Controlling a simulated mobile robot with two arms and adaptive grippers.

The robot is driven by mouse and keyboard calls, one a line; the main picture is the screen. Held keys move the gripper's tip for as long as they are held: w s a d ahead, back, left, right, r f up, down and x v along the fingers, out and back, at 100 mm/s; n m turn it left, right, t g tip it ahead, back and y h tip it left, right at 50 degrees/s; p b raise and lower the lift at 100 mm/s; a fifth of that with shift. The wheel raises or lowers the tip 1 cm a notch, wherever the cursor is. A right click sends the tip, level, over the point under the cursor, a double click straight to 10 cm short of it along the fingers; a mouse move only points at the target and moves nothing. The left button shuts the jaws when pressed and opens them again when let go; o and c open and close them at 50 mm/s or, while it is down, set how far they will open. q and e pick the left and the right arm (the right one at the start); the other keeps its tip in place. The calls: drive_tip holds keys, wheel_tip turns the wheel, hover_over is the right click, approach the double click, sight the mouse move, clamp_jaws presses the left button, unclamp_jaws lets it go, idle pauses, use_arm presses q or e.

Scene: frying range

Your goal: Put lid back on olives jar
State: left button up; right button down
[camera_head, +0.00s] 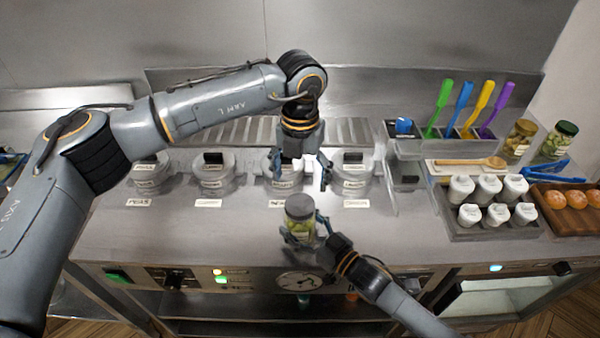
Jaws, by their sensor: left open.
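A small clear jar (300,228) with green contents stands upright near the front edge of the steel counter. Its top (299,205) is grey and looks like a lid, but I cannot tell how it is seated. My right gripper (302,225) comes from the lower right, with its fingers around the jar's sides, and appears shut on it. My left gripper (301,172) points down above and behind the jar. Its fingers are spread, with nothing visible between them, and they partly cover a container behind.
Several labelled round containers (213,172) line the counter behind. To the right are a rack with coloured utensils (462,105), a tray of white shakers (490,232), a brown-lidded jar (519,138), a green-lidded jar (559,141) and buns (572,200). The counter left of the jar is clear.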

sight(300, 203)
use_arm(q)
drive_tip(key=n, duration=0.4)
drive_tip(key=shift+r, duration=0.1)
drive_tip(key=n, duration=0.4)
drive_tip(key=shift+r, duration=0.15)
drive_tip(key=shift+f, duration=4.05)
